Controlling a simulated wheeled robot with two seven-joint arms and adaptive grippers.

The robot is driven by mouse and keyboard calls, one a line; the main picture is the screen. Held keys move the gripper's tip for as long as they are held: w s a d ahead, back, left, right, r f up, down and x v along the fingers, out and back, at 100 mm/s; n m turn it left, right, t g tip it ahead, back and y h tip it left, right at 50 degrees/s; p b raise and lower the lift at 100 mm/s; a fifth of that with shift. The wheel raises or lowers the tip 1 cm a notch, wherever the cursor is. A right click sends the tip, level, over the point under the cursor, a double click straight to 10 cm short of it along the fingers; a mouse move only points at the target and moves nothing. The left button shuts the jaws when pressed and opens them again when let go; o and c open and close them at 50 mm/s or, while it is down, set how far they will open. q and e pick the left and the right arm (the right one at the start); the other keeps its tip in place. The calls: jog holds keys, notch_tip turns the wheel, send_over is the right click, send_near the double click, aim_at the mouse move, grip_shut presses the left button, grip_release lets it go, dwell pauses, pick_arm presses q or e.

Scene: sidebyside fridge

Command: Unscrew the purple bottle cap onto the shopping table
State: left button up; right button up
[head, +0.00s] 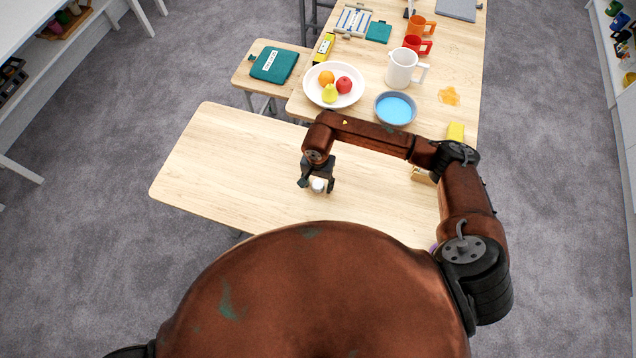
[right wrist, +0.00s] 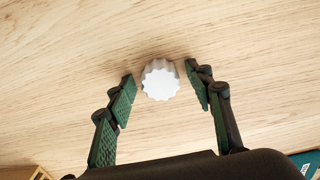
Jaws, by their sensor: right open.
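A small white cap (head: 318,186) with a scalloped edge sits on the near shopping table (head: 220,170). The cap also shows in the right wrist view (right wrist: 160,80), with bare wood around it and no bottle visible under it. My right gripper (head: 317,184) is open just above the table. Its fingertips (right wrist: 160,85) are on either side of the cap, with a gap to each side. A sliver of purple (head: 434,247) shows beside my right arm; most of it is hidden, so I cannot tell whether it is the bottle. My left gripper is not in view.
A bowl of blue liquid (head: 395,108), a fruit plate (head: 318,95) and a white mug (head: 403,68) stand on the farther table. The near table's left half is clear.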

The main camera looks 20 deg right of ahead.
aim_at(318, 184)
notch_tip(318, 184, up, 12)
jog(key=shift+r+b, duration=0.15)
jog(key=shift+b, duration=0.15)
dwell(0.3)
